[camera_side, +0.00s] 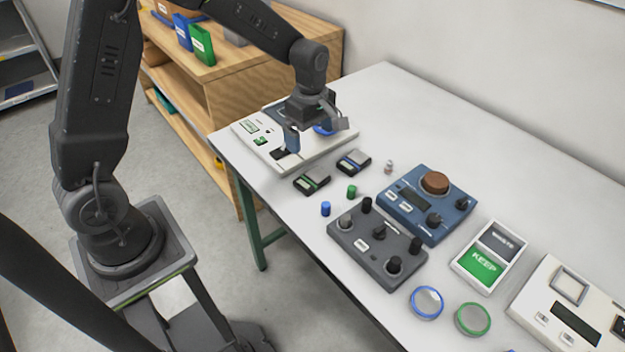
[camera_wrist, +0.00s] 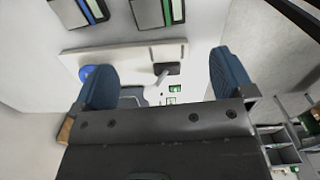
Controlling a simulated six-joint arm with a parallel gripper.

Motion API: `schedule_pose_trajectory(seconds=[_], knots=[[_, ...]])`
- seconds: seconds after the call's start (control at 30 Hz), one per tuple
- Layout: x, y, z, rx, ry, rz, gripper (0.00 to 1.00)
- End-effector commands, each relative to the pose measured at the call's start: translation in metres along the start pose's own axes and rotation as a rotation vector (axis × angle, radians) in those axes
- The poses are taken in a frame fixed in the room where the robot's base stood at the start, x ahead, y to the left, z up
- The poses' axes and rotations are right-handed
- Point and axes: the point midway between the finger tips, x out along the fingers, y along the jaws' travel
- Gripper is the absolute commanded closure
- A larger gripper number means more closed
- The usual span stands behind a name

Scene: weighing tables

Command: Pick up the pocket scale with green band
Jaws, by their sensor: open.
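Two small dark pocket scales lie on the white table in the side view. My gripper (camera_side: 313,130) is open and empty, above a white instrument (camera_side: 262,153) at the table's far left end, behind and left of the scales.
Small blue (camera_side: 326,208) and green (camera_side: 351,191) cylinders stand close to the scales. A grey knob box (camera_side: 377,245) and a blue instrument (camera_side: 427,204) stand to the right. The table's back is clear.

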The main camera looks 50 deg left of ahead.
Motion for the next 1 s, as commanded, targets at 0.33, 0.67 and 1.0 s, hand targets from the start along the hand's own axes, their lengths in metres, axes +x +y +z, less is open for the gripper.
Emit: schedule_pose_trajectory(seconds=[0.33,0.67,1.0], knots=[[0.064,-0.001,0.0,0.001,0.0,-0.006,0.0],[0.091,0.0,0.001,0.003,0.0,-0.004,0.0],[0.131,0.002,0.002,0.003,-0.002,-0.001,0.0]])
